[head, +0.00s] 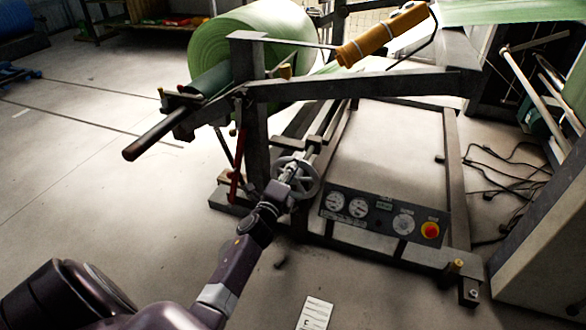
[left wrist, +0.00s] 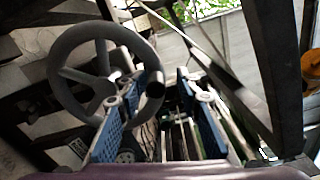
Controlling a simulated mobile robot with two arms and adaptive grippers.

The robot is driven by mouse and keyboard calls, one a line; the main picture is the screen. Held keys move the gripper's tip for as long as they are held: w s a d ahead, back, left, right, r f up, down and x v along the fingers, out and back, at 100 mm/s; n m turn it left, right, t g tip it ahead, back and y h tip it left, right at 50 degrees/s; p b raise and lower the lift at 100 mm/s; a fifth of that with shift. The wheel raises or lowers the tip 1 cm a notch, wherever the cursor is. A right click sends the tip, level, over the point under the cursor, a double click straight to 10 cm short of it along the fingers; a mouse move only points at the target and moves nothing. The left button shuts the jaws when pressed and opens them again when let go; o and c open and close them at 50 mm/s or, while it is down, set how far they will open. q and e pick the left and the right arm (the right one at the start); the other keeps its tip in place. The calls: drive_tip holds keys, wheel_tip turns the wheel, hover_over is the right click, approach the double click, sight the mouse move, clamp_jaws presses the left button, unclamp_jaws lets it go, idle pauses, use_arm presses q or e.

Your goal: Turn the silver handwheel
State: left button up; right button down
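The silver handwheel (head: 317,180) is a spoked grey wheel at the front of the roll stand, in the middle of the head view. It also shows in the left wrist view (left wrist: 57,75), with a dark cylindrical handle (left wrist: 155,84) standing out from its rim. My left gripper (head: 286,181) is at the wheel and covers part of its left side in the head view. In the left wrist view its blue-padded fingers (left wrist: 157,95) are apart, with the handle's end showing between them, nearer the left finger. Contact cannot be told. My right gripper is not in view.
A control panel (head: 384,217) with dials and a red button (head: 430,230) is right of the wheel. The stand's steel frame (head: 350,87) and a big green roll (head: 235,45) rise behind. Cables (head: 500,175) lie at right.

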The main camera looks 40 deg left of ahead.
use_arm(q)
drive_tip(key=shift+s+f, duration=0.1)
drive_tip(key=shift+s, duration=0.05)
drive_tip(key=shift+s+f, duration=0.1)
drive_tip(key=shift+s, duration=0.1)
drive_tip(key=v, duration=1.1)
drive_tip(key=shift+s+d, duration=0.2)
drive_tip(key=shift+r, duration=0.2)
